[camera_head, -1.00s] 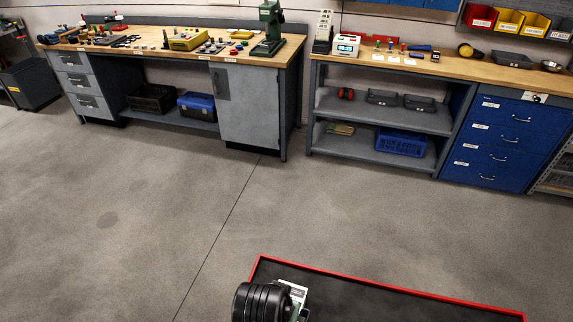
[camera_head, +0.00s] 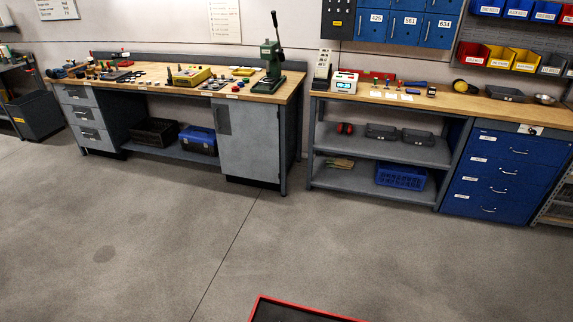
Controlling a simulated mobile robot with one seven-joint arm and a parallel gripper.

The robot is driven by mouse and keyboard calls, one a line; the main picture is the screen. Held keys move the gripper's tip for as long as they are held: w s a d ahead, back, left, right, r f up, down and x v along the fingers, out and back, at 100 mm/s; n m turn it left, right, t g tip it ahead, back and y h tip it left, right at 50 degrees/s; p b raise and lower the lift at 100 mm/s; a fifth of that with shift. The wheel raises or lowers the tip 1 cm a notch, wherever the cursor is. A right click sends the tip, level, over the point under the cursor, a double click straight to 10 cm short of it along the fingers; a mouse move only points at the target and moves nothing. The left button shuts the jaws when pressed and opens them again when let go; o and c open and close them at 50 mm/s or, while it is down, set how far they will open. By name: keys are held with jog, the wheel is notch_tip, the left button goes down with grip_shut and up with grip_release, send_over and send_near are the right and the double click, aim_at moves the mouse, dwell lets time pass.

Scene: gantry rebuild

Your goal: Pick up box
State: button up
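Several box-like things are in view, and I cannot tell which one the task means. A blue toolbox (camera_head: 198,139) and a black crate (camera_head: 154,131) sit on the low shelf under the left workbench. A blue perforated crate (camera_head: 401,176) stands on the bottom shelf of the right bench. Two dark bins (camera_head: 381,132) (camera_head: 417,137) stand on the shelf above it. My gripper is not in view.
The left workbench (camera_head: 240,93) holds a green press (camera_head: 271,62) and small parts. Blue drawers (camera_head: 505,172) are at right. A red-edged dark mat or platform (camera_head: 290,312) shows at the bottom edge. The grey floor between is clear.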

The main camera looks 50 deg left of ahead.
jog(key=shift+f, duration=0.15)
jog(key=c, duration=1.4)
